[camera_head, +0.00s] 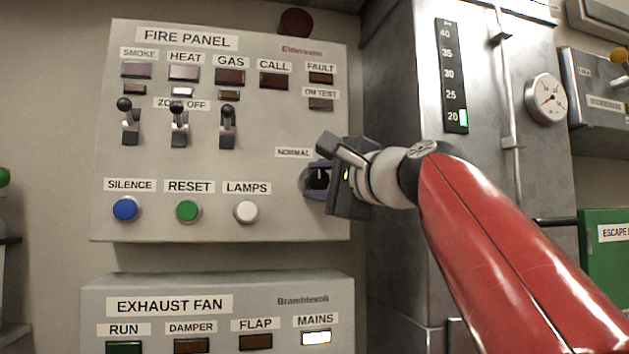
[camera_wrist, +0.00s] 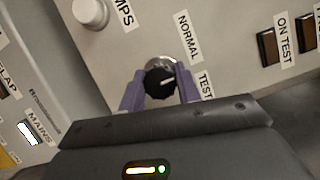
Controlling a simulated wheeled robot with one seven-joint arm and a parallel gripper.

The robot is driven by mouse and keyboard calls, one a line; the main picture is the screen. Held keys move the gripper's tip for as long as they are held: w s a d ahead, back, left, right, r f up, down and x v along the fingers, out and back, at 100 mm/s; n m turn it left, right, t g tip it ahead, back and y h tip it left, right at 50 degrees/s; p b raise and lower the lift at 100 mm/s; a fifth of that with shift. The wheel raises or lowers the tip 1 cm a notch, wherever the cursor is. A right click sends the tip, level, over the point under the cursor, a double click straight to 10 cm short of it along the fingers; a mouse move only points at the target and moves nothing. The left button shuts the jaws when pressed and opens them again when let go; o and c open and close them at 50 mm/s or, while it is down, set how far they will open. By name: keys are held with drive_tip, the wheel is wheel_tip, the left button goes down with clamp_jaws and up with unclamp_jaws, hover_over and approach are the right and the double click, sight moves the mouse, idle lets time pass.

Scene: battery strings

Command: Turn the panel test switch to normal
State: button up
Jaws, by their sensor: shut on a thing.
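The panel test switch (camera_wrist: 159,84) is a round black knob on a silver collar, set in the grey fire panel (camera_head: 270,215). Its white mark points right in the wrist view, closer to the TEST label (camera_wrist: 205,85) than to the NORMAL label (camera_wrist: 188,37). My gripper (camera_head: 319,178) is at the panel's lower right, with its purple fingers on either side of the knob, shut on it. In the head view the fingers and gripper body hide most of the knob and the TEST label. The ON TEST lamp (camera_head: 321,104) looks dark.
Silence (camera_head: 125,209), reset (camera_head: 188,210) and lamps (camera_head: 246,212) buttons sit left of my gripper. Three zone levers (camera_head: 179,125) stand above them. The exhaust fan panel (camera_head: 215,287) is below, and a metal cabinet (camera_head: 395,110) stands close on the right.

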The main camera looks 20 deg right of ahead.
drive_tip(key=n, duration=0.2)
drive_tip(key=n+g, duration=0.1)
drive_tip(key=n, duration=0.1)
drive_tip(key=shift+w+g+h, duration=0.1)
drive_tip(key=shift+g+h, duration=0.2)
drive_tip(key=shift+n+g+h, duration=0.5)
drive_tip(key=shift+n+h, duration=0.2)
drive_tip(key=shift+n, duration=1.1)
drive_tip(key=o, duration=1)
drive_tip(key=shift+c, duration=0.2)
drive_tip(key=v, duration=0.8)
